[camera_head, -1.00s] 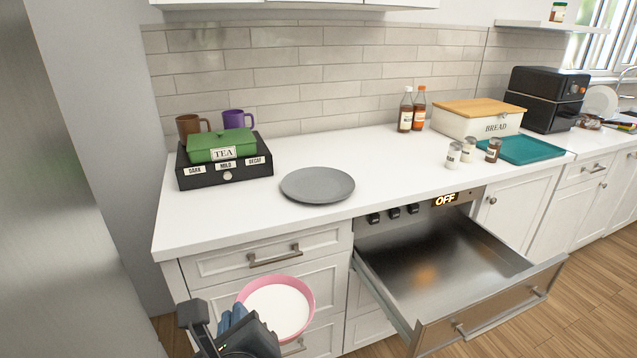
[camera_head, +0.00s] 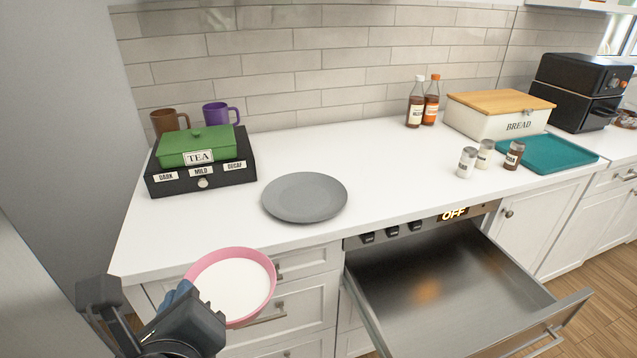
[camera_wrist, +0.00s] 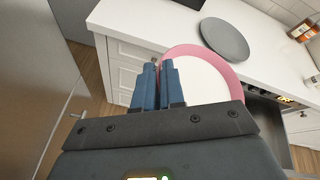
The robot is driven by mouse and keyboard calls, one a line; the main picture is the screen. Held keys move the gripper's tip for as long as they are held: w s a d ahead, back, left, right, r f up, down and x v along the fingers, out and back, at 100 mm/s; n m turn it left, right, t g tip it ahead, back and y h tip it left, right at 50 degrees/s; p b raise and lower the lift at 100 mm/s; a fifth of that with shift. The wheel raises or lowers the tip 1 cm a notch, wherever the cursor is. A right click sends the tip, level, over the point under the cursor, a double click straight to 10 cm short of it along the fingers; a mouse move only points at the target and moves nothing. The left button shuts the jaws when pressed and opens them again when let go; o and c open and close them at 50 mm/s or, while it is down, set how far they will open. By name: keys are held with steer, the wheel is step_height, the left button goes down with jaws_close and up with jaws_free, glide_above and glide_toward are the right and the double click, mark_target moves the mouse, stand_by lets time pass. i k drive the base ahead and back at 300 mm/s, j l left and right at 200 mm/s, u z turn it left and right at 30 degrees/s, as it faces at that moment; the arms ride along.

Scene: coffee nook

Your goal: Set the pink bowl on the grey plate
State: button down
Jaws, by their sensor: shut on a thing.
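The pink bowl (camera_head: 236,286) has a white inside and is held in front of the counter, at its left part. My gripper (camera_head: 180,294) is shut on the near left rim of the bowl. In the wrist view the blue fingers of my gripper (camera_wrist: 158,85) are at the rim of the bowl (camera_wrist: 205,82). The grey plate (camera_head: 304,197) lies flat and empty on the white counter, beyond the bowl and to its right. It also shows at the top of the wrist view (camera_wrist: 225,40).
A black box (camera_head: 200,176) with a green tea tin stands left of the plate. An open metal drawer (camera_head: 450,290) juts out below the counter at right. Several small jars and a teal tray (camera_head: 546,153) stand further right. The counter around the plate is clear.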

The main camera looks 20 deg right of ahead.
mark_target(305, 198)
steer(key=i+l, duration=0.25)
steer(key=l, duration=0.15)
steer(key=i+l, duration=0.2)
steer(key=l, duration=0.2)
steer(key=i+l, duration=0.5)
steer(key=l, duration=0.25)
steer(key=i+j, duration=0.1)
steer(key=j, duration=0.2)
steer(key=i+j, duration=0.15)
steer(key=j, duration=0.2)
